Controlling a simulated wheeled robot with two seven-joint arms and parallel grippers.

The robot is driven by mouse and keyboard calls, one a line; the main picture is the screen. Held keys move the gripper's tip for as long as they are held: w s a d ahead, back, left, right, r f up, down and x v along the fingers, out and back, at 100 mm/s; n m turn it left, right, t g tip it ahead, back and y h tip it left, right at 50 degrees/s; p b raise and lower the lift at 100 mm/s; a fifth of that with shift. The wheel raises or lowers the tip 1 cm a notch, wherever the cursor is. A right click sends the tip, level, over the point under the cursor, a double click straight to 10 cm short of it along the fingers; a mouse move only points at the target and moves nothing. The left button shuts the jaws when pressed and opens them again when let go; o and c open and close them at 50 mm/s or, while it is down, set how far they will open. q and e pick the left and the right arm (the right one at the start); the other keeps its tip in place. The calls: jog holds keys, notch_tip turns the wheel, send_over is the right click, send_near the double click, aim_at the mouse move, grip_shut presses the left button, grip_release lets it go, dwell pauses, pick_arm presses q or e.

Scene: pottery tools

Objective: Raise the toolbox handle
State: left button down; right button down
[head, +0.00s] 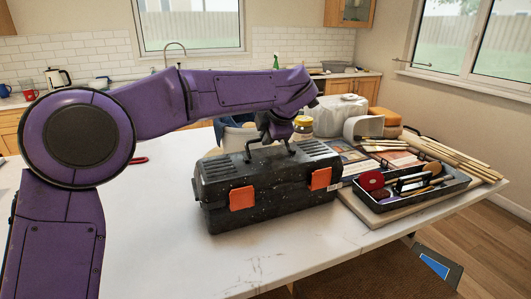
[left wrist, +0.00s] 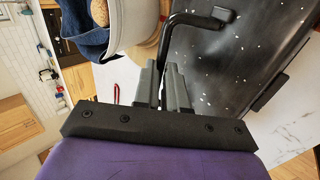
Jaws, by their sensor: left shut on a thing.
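The black toolbox (head: 268,212) with two orange latches stands on the white table, its lid closed. Its dark handle (head: 249,150) stands up from the middle of the lid. My left gripper (head: 275,136) is over the lid at the handle. In the left wrist view the handle (left wrist: 187,19) shows as a bent black bar, and its near part runs down between the grey fingers of my left gripper (left wrist: 165,85), which are shut on it. The speckled lid (left wrist: 215,70) lies beyond. My right gripper is in neither view.
A black tray (head: 385,203) of tools on a board stands just right of the toolbox. Wooden sticks (head: 455,158) lie behind it. A jar (head: 303,125) and a white container stand behind the toolbox. The table front left is clear.

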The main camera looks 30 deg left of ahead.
aim_at(273, 160)
pick_arm(q)
jog(key=t+y+b, duration=0.1)
jog(key=b, duration=0.1)
jog(key=s+d+t+y+b, duration=0.1)
jog(key=y+b, duration=0.1)
jog(key=b, duration=0.1)
jog(key=s+d+t+y+b, duration=0.1)
jog(key=t+b, duration=0.1)
jog(key=b, duration=0.1)
jog(key=shift+f+y, duration=0.25)
jog(key=shift+y, duration=0.05)
jog(key=shift+s+d+r+t+y+b, duration=0.2)
jog(key=shift+t+y+b, duration=0.35)
jog(key=shift+b, duration=0.45)
jog(key=shift+d, duration=0.1)
jog(key=shift+w, duration=0.1)
jog(key=c, duration=1.2)
grip_release()
jog(key=v, duration=1)
jog(key=shift+d, duration=0.15)
jog(key=shift+r, duration=0.15)
